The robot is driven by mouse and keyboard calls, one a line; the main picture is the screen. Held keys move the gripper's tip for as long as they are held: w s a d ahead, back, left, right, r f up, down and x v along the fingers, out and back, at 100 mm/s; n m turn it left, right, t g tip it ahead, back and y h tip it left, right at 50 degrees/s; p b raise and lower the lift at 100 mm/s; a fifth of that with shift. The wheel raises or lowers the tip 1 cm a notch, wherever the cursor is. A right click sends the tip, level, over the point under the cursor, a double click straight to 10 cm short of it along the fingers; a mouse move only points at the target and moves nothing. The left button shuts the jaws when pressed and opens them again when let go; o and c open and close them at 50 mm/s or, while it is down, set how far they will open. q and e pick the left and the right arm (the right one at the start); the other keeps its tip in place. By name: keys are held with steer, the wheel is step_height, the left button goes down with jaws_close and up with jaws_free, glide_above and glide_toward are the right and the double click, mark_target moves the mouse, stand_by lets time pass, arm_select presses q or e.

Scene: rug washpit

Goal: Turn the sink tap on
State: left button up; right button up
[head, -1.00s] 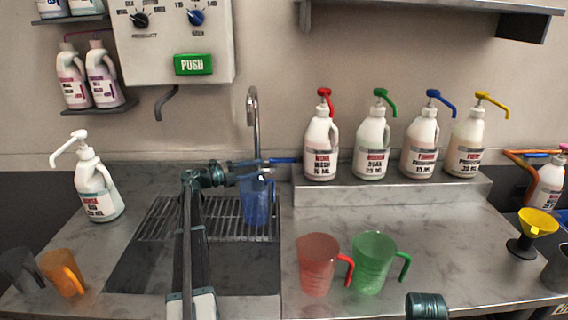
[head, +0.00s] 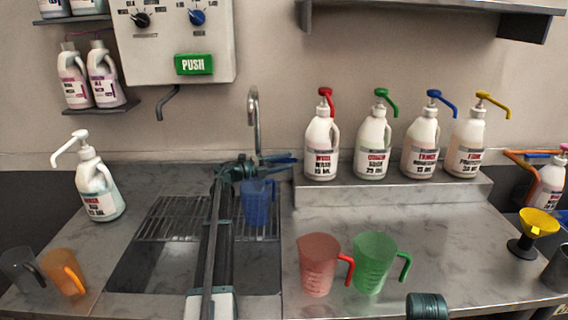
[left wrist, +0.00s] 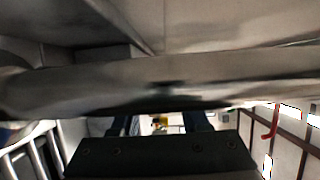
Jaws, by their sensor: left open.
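The sink tap (head: 254,110) is a tall metal gooseneck at the back of the sink, in the head view. A blue handle (head: 284,160) shows low beside it, to the right. My left gripper (head: 262,160) is open at the foot of the tap, close to the handle; its fingertips overlap the tap's base there, and contact cannot be told. In the left wrist view, a large grey metal form crosses close to the camera, with my left fingers (left wrist: 160,124) apart beneath it. A blue jug (head: 257,207) stands under the spout.
The sink (head: 150,275) has a slatted rack (head: 170,222). Red (head: 318,268) and green jugs (head: 372,265) stand right of it. Several pump bottles line the raised ledge (head: 400,197). A white pump bottle (head: 97,190) stands left. A control box (head: 175,45) hangs above.

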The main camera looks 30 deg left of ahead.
arm_select(q)
jaws_close()
stand_by(1.3)
